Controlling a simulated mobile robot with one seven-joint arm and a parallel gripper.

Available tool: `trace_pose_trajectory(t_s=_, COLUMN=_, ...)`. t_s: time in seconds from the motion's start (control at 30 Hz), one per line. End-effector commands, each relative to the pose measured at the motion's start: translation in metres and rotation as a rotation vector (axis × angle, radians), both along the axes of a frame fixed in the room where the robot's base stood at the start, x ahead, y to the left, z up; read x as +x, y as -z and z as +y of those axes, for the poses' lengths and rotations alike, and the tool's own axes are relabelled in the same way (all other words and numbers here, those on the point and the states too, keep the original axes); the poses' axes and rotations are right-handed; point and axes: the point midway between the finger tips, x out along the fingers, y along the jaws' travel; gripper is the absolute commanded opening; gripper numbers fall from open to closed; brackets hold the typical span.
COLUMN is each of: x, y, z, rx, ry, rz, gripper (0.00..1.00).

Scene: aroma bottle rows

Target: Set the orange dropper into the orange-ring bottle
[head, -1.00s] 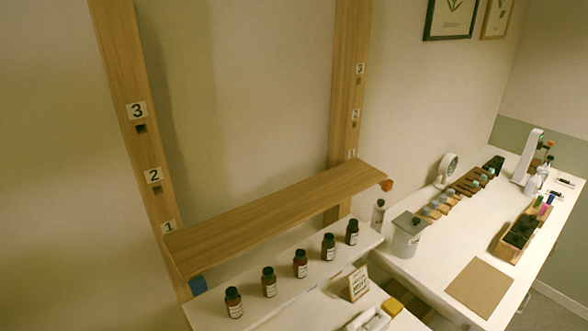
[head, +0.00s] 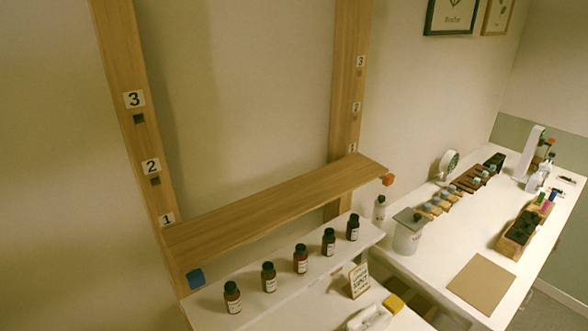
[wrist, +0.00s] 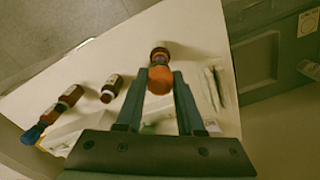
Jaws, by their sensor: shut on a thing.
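My gripper (wrist: 158,88) shows in the wrist view, with its two dark fingers shut on the orange dropper (wrist: 160,76). A brown bottle-like thing (wrist: 160,53) shows just beyond the orange dropper. I cannot tell whether it touches the dropper or whether it has an orange ring. Another small brown bottle (wrist: 110,90) lies in view to the left, apart from the fingers. The head view does not show my gripper. It shows a row of dark bottles with black caps, one of them a brown bottle (head: 301,260); no orange ring can be made out.
A wooden shelf board (head: 275,205) runs above and behind the bottle row. A small sign (head: 359,281) stands in front. On the right table, a grey-lidded canister (head: 407,237), a wooden box (head: 519,235) and a brown mat (head: 481,283) stand apart, with bare white surface between.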

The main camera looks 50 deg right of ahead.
Motion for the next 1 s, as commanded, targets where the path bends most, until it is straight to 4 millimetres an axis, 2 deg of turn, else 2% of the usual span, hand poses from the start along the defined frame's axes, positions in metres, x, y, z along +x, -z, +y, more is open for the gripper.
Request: trace_pose_trajectory(t_s=1.0, x=0.000, y=0.029, z=0.000, rx=0.000, ry=0.000, rz=0.000, gripper=0.23)
